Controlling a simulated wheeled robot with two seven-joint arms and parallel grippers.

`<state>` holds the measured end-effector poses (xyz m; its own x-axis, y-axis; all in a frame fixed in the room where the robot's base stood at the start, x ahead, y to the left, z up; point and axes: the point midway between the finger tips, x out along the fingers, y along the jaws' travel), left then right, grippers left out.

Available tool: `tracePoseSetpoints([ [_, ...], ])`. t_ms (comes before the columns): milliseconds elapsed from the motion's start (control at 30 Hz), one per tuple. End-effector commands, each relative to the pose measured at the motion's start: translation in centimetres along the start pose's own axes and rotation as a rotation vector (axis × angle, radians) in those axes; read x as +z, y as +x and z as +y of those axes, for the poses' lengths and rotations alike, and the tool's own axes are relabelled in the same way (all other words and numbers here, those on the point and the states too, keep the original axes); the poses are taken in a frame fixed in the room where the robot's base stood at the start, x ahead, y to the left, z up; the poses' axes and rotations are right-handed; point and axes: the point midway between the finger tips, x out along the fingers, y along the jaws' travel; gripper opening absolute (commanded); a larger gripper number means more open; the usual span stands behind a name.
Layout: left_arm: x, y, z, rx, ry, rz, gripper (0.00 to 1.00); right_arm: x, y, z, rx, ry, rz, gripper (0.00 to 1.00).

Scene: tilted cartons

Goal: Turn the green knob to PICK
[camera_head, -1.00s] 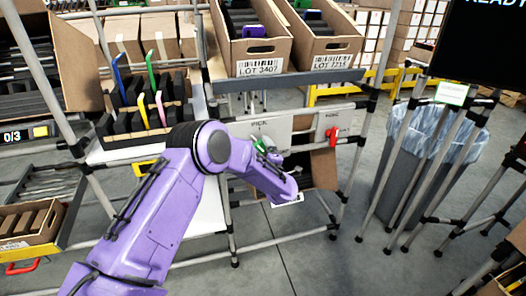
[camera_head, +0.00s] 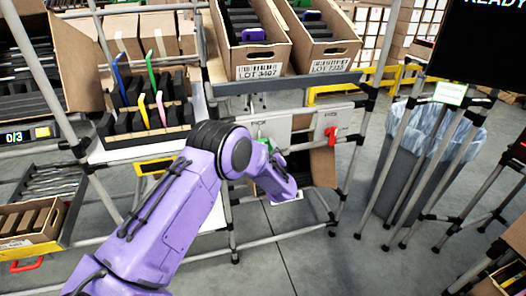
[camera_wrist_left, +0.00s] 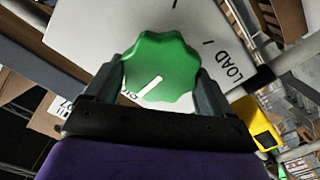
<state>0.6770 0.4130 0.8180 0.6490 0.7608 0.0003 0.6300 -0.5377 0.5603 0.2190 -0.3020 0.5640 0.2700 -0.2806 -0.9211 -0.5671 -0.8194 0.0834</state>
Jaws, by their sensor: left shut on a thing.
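The green knob (camera_wrist_left: 163,60) sits on a pale panel (camera_wrist_left: 88,30) in the left wrist view. My left gripper (camera_wrist_left: 160,72) is shut on it, one finger on each side of its lobed rim. The knob's white pointer line runs toward the lower left of this view, at a mostly hidden label that I cannot fully read. The word LOAD and its tick mark are at the right, apart from the pointer. In the head view my purple left arm covers most of the knob; only a bit of green shows. My right gripper is not in view.
A red handle (camera_head: 331,135) sits to the right on the same rack front. Open cartons marked LOT (camera_head: 258,70) stand on the shelf above. A lined bin (camera_head: 420,165) stands at the right. Bare floor lies below the panel.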

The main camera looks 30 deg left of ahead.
Motion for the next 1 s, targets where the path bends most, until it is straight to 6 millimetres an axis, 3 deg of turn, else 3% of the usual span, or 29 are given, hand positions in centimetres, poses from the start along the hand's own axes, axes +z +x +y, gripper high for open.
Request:
tracePoseSetpoints([
  [467,0.2,-0.1,-0.1,-0.001,0.015,-0.005,0.53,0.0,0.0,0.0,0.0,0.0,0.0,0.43],
  [500,0.2,-0.1,-0.1,-0.001,0.015,-0.005,0.93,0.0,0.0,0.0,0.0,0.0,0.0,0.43],
  [533,0.2,-0.1,-0.1,-0.001,0.015,-0.005,1.0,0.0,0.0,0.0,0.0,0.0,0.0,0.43],
  [800,0.1,-0.5,0.0,0.001,0.013,-0.003,1.0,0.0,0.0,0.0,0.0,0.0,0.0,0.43],
  [1000,0.2,-4.5,0.0,0.003,0.015,-0.005,1.0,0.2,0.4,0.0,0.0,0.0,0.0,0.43],
])
